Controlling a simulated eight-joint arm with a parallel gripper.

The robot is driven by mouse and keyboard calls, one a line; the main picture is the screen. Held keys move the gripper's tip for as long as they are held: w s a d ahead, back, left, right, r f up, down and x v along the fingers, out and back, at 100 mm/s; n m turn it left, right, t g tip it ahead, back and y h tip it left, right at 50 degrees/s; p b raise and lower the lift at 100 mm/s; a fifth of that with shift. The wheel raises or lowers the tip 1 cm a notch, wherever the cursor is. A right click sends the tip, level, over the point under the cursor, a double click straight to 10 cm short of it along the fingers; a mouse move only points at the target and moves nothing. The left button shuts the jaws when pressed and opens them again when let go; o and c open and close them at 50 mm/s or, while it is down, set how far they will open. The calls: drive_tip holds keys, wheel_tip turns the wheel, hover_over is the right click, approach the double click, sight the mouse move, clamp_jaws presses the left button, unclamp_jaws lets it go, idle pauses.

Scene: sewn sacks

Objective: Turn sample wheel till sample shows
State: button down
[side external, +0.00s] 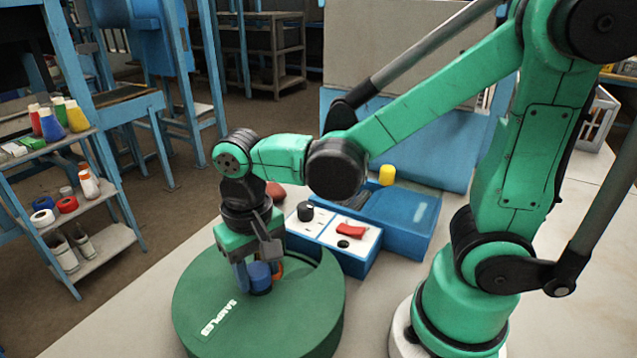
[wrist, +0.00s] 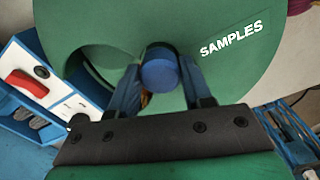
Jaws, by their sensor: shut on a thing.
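The sample wheel (side external: 205,300) is a broad green drum with a white "SAMPLES" label, standing on the pale bench under my wrist. In the wrist view its green top (wrist: 240,75) fills the upper middle, with a rounded cutout left of the centre; I can make out no sample in the cutout. A blue knob (wrist: 160,72) stands up from the wheel's top. My gripper (side external: 257,278) points down with its blue fingers on either side of the knob, shut on it. A small orange patch beside the knob is mostly hidden by the fingers.
A blue and white control box (side external: 349,240) with a red switch (side external: 352,230) and a black knob (side external: 305,211) stands close behind the wheel. A blue case (side external: 400,215) and a yellow cylinder (side external: 387,175) are beyond it. A shelf of bottles is at far left.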

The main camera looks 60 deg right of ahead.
drive_tip(key=shift+m, duration=4.1)
drive_tip(key=shift+c, duration=1.8)
unclamp_jaws()
drive_tip(key=shift+r, duration=2.8)
